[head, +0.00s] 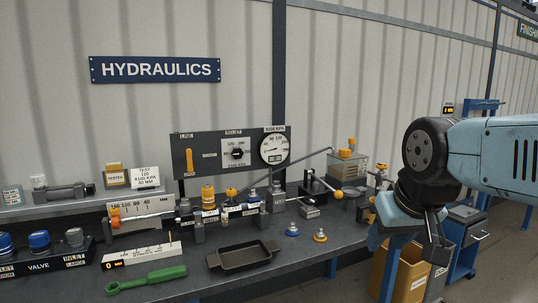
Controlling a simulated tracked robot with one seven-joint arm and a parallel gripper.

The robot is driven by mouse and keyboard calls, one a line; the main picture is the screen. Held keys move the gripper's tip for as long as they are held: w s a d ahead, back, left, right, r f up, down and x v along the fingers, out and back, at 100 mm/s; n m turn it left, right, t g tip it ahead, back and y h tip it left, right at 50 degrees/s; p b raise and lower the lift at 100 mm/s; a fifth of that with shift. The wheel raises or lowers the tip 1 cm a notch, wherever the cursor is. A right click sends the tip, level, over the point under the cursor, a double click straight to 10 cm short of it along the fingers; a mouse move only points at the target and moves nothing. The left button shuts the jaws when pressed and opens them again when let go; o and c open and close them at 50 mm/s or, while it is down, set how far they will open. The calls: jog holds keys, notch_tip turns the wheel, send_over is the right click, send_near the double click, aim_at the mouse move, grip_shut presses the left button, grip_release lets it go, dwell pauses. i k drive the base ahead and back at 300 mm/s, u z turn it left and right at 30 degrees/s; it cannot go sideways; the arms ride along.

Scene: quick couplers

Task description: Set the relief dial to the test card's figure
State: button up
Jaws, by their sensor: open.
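The relief dial (236,153) is a dark knob on a white square plate with figures, in the middle of the dark upright panel (208,171). Its pointer setting is too small to read. The test card (145,177) stands on the shelf to the left and appears to read TEST, 120, x100 KPA, 50 MM. My gripper (437,250) hangs pointing down at the right, in front of the bench's right end and well away from the dial. It is open, and I see nothing in it.
An orange lever (189,160) and a round gauge (274,149) flank the dial. A green tool (145,280) and a black tray (243,258) lie at the front. A yellow bin (397,272) stands at right.

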aim_at(237, 153)
jog(key=u, duration=0.55)
jog(key=i, duration=0.1)
jog(key=z, duration=2.15)
jog(key=k, duration=1.15)
jog(key=u, duration=1.65)
jog(key=i, duration=1)
jog(key=u, duration=0.05)
